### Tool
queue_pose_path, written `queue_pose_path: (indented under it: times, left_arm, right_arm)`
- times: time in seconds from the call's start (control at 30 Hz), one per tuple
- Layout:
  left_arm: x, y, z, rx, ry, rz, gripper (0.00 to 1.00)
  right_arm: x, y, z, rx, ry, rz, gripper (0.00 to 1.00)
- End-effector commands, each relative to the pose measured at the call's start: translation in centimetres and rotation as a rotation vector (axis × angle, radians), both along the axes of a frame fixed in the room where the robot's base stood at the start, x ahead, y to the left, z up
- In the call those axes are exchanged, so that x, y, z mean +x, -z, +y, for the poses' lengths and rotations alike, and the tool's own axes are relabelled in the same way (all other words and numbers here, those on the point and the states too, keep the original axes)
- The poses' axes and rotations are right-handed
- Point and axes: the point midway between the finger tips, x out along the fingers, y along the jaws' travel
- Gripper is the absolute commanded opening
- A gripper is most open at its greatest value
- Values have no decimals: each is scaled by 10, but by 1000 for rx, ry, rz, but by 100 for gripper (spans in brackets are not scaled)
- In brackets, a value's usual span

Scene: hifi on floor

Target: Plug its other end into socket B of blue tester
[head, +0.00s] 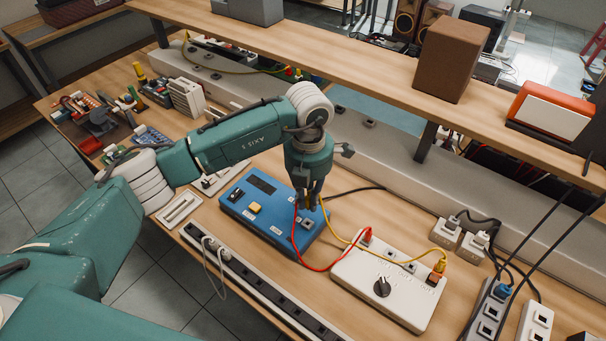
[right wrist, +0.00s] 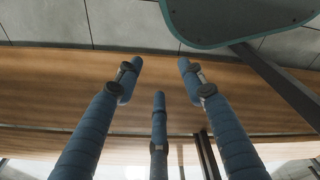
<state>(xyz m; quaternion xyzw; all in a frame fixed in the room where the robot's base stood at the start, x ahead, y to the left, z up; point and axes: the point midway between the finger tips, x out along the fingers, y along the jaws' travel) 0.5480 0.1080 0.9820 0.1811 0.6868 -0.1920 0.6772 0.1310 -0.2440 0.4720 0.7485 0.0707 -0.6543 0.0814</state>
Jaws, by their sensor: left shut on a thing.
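The blue tester (head: 273,210) lies on the bench in the head view, with a dark display, a yellow button and sockets on top. My left gripper (head: 309,203) points down over its far right part, shut on what looks like the yellow cable's end. The fingers hide the plug, so I cannot tell whether it touches a socket. The yellow cable (head: 345,240) runs to a yellow plug in a white box (head: 385,284). A red cable (head: 306,262) runs from the same box to the tester beside my fingers. My right gripper (right wrist: 158,80) is open and empty.
A power strip (head: 262,288) lies along the front edge. More sockets and black cables (head: 490,290) are at the right. A raised shelf (head: 375,75) crosses behind, with a brown speaker (head: 451,60) and a red radio (head: 551,108) on it. Small tools clutter the left end.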

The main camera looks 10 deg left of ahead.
Motion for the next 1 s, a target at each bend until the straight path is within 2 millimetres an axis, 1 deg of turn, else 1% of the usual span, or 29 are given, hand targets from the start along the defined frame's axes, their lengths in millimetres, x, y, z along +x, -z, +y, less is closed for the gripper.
queue_pose_path:
  times: [0.03, 0.13, 0.23, 0.33, 0.43, 0.57, 0.7, 0.8, 0.9, 1.0]
  left_arm:
    - [-1, 2, -1, 0, 6, 2, 0]
    - [-1, 8, -1, 1, 11, 0, 0]
    - [-1, 13, -1, 1, 11, 0, 0]
    - [-1, 19, -1, 1, 11, 0, 0]
    - [-2, 27, -1, 1, 10, 0, 0]
    - [-2, 39, -1, 1, 10, 0, 0]
    - [-1, 49, -1, 1, 11, -1, 0]
    - [-1, 53, -1, 1, 11, -1, 0]
    - [-1, 54, -1, 1, 11, -1, 0]
    - [-1, 54, -1, 1, 10, -1, 0]
  right_arm:
    - [-2, -4, -3, -3, -1, 3, 40]
    - [-14, -2, -4, -5, 0, 18, 40]
    - [-34, 3, -3, -6, 0, 49, 40]
    - [-53, 8, 3, 0, 0, 75, 40]
    - [-62, 12, 12, 10, 0, 86, 40]
    - [-58, 19, 18, 17, -1, 78, 40]
    - [-37, 23, 16, 17, -1, 51, 40]
    - [-24, 24, 14, 16, -1, 30, 40]
    - [-21, 24, 11, 12, 0, 26, 40]
    - [-25, 24, 8, 9, 2, 33, 40]
